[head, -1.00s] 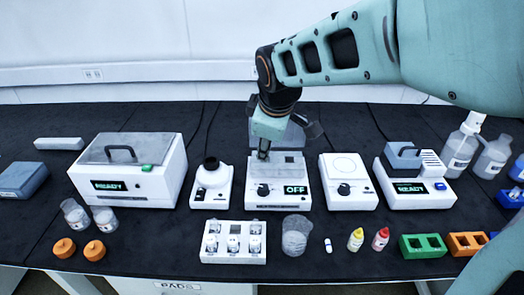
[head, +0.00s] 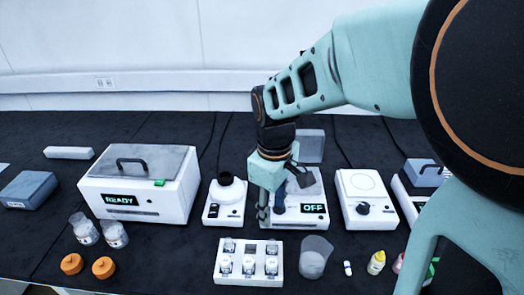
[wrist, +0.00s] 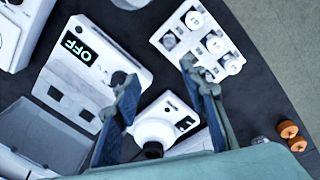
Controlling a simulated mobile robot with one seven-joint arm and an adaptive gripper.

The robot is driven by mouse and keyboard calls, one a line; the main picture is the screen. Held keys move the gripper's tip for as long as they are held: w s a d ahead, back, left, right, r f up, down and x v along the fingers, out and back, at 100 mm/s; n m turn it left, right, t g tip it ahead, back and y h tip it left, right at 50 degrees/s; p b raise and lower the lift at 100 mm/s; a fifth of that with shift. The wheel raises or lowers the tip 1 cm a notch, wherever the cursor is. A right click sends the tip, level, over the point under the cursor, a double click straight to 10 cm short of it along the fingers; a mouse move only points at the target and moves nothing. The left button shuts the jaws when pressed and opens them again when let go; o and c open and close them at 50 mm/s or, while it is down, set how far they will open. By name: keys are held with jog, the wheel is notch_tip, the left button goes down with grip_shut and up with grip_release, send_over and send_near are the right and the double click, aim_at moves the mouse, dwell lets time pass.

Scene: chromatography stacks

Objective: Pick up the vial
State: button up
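I cannot tell which one is meant. My gripper (head: 283,205) is open and empty, above and behind the rack, over the front of the OFF device. In the wrist view the fingers (wrist: 160,90) are wide apart.
The OFF device (head: 290,218) and a white device with a dark round top (head: 225,200) stand close by my gripper. A clear beaker (head: 315,258) is just right of the rack. Orange caps (head: 71,264) and two jars are at the left. Bare black bench lies left of the rack.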

jog(key=shift+s+a+f+m+g, duration=0.2)
jog(key=shift+s+f+m+g, duration=0.15)
jog(key=shift+s+f, duration=0.4)
jog(key=b, duration=0.1)
send_over(272, 242)
jog(key=f, duration=0.5)
jog(key=shift+a, duration=0.3)
jog(key=f, duration=0.3)
jog(key=f+b, duration=0.1)
jog(key=f, duration=0.1)
jog(key=shift+d+f, duration=0.1)
jog(key=shift+d, duration=0.2)
jog(key=c, duration=1.1)
jog(key=shift+o, duration=0.2)
grip_shut()
